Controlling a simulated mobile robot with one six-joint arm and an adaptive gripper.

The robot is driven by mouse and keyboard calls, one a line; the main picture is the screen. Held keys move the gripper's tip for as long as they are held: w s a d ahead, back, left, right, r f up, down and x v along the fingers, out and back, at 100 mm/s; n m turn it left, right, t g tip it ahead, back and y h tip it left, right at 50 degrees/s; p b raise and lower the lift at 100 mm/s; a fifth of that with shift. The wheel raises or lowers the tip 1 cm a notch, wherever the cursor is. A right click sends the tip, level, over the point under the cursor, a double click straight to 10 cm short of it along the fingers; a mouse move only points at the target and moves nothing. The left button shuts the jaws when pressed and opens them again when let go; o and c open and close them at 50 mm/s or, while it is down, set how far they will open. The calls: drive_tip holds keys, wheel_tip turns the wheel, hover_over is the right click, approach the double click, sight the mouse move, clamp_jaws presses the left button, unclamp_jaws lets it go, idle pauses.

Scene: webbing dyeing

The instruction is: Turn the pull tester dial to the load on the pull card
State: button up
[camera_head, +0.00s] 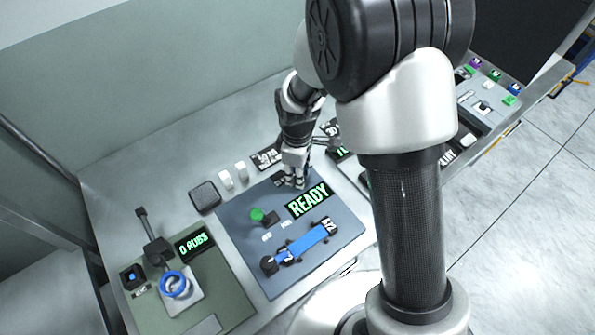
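A blue-grey panel (240,243), which looks like the pull tester, stands mid-bench. It has a green READY display (309,199), a green button (257,214) and a blue strap (306,242) lying between dark end pieces. My gripper (297,183) points down over the panel's far edge, just above the READY display. Its fingertips are at or close to the panel; I cannot tell if they touch anything. The dial is not clearly visible and may be hidden by the gripper. A black card with white marks (266,158) lies behind the panel; its text is too small to read.
A green panel (222,284) at left has a 0 RUBS display (194,243), a lever and a blue ring (174,284). A dark block (205,196) and two white pieces (233,175) stand behind.

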drive_tip(key=shift+m, duration=0.4)
drive_tip(key=m+p, duration=0.1)
drive_tip(key=m, duration=0.2)
drive_tip(key=shift+m, duration=0.4)
drive_tip(key=m, duration=0.4)
drive_tip(key=shift+w+p, duration=0.1)
drive_tip(key=shift+p, duration=0.3)
drive_tip(key=m, duration=0.5)
drive_tip(key=shift+d+p, duration=0.1)
drive_tip(key=shift+p, duration=0.2)
drive_tip(key=m, duration=0.4)
drive_tip(key=shift+m, duration=0.3)
drive_tip(key=o, duration=1.1)
drive_tip(key=shift+c, duration=0.2)
